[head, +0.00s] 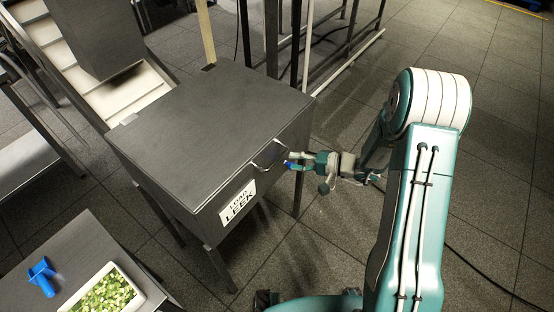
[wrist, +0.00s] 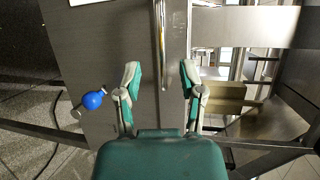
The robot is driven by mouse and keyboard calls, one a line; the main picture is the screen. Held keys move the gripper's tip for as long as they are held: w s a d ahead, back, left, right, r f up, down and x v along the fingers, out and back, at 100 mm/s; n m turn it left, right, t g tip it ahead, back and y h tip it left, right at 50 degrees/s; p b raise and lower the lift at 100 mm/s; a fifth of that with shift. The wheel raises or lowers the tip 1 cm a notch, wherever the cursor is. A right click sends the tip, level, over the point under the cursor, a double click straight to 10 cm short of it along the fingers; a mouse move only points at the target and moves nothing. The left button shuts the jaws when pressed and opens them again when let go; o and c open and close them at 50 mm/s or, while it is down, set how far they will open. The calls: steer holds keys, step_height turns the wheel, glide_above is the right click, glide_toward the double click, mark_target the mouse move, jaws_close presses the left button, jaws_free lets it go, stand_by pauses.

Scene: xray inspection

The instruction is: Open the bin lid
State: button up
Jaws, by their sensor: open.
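The grey metal bin (head: 180,200) has a flat lid (head: 215,115) that lies closed on top. A bent metal handle (head: 266,153) sticks out at the lid's front edge, above a white "LOAD LEEK" label (head: 238,202). My gripper (head: 290,161) is in front of the handle, at its right side. In the wrist view my gripper (wrist: 160,76) is open, with its two fingers spread and nothing held between them. The handle (wrist: 161,45) shows there as a thin upright bar just ahead, in line with the gap. I cannot tell whether a finger touches it.
A blue ball knob (wrist: 93,100) is left of my fingers in the wrist view. A table (head: 95,235) at the lower left of the head view bears a white tray (head: 150,290) of chopped green pieces and a blue object (head: 42,277). Metal frames stand behind; floor at right is mostly open.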

mark_target(277, 159)
steer(key=x, duration=0.5)
steer(key=shift+a+f, duration=0.1)
steer(key=shift+a, duration=0.3)
jaws_close()
